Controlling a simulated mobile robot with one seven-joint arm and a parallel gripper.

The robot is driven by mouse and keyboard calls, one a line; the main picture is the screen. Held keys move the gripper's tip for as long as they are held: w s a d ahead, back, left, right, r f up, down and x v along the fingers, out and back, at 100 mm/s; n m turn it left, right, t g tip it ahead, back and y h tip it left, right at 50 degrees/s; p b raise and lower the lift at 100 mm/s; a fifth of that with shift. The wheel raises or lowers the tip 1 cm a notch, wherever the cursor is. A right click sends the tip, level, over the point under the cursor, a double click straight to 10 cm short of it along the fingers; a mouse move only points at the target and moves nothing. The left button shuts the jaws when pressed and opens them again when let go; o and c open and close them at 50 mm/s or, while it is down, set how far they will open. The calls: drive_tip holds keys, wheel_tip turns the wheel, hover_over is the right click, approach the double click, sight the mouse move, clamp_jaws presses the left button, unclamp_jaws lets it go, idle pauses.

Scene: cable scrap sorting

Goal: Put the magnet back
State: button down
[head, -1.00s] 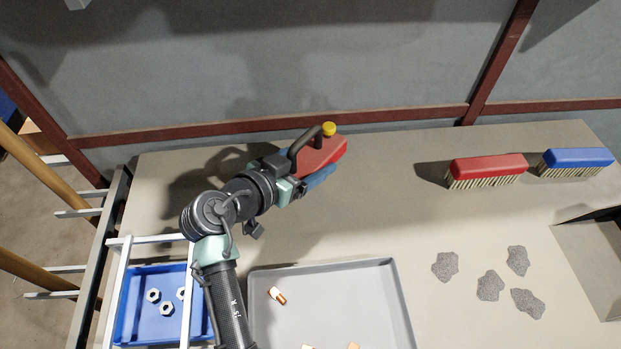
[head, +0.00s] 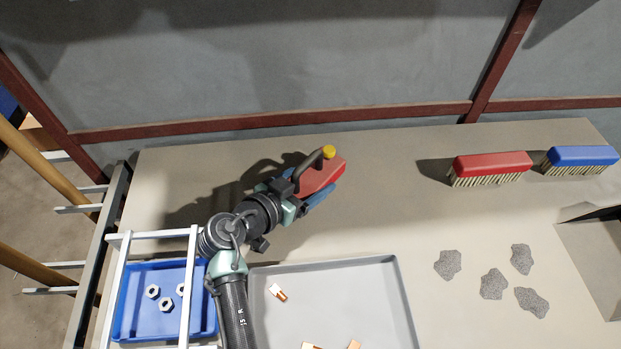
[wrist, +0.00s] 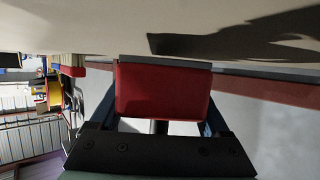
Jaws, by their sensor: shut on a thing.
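The magnet is a red block (head: 318,176) with a dark curved handle and a yellow knob (head: 328,152) on top. It is at the back of the bench, left of the middle. My gripper (head: 316,183) is shut on its sides, with a blue finger showing along the near side. In the wrist view the red block (wrist: 163,92) fills the space between my two dark blue fingers, with a grey strip along its far edge. I cannot tell whether the magnet touches the bench or hangs just above it.
A grey tray (head: 400,300) with copper pieces and a blue tray (head: 125,300) with hex nuts lie in front. A white frame (head: 116,290) stands over the blue tray. Red (head: 490,163) and blue (head: 582,156) brushes sit back right; several grey lumps (head: 493,284) lie before them. The middle bench is clear.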

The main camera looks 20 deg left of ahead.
drive_tip(key=shift+s+d+f+b, duration=0.1)
drive_tip(key=shift+s+f+b, duration=0.1)
drive_tip(key=shift+f+b, duration=0.4)
unclamp_jaws()
drive_tip(key=shift+f, duration=0.2)
drive_tip(key=shift+r, duration=0.15)
drive_tip(key=shift+r+p, duration=0.55)
drive_tip(key=shift+p, duration=0.35)
drive_tip(key=v, duration=0.7)
drive_tip(key=shift+a+r, duration=0.2)
drive_tip(key=shift+r, duration=0.05)
